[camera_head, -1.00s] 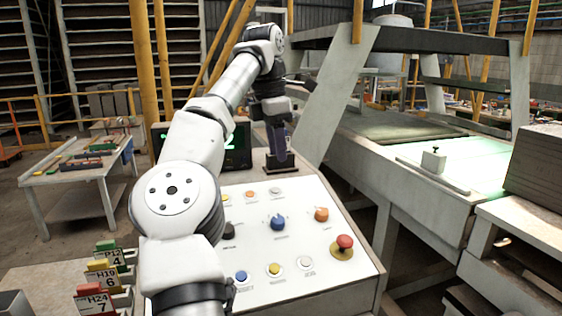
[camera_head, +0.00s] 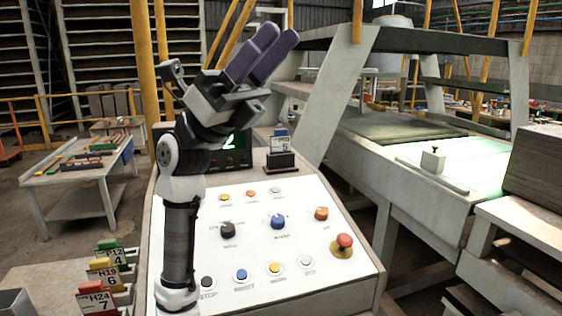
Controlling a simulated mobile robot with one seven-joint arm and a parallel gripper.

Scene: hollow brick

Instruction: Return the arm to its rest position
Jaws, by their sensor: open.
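My arm stands folded upright in front of the left part of the white control panel (camera_head: 300,285). My gripper (camera_head: 278,45) is raised above the panel, its two purple fingers pointing up and to the right. The fingers are apart with nothing between them. Behind and below it, a blue-topped card (camera_head: 281,142) stands in a dark holder (camera_head: 281,162) at the panel's back edge, apart from my gripper. My arm hides part of the green-lit display (camera_head: 237,150).
The panel has several knobs and buttons and a red emergency button (camera_head: 344,242). Coloured numbered tags (camera_head: 103,262) stand in holders at the lower left. A side table (camera_head: 75,165) is at left, a conveyor machine (camera_head: 385,150) at right.

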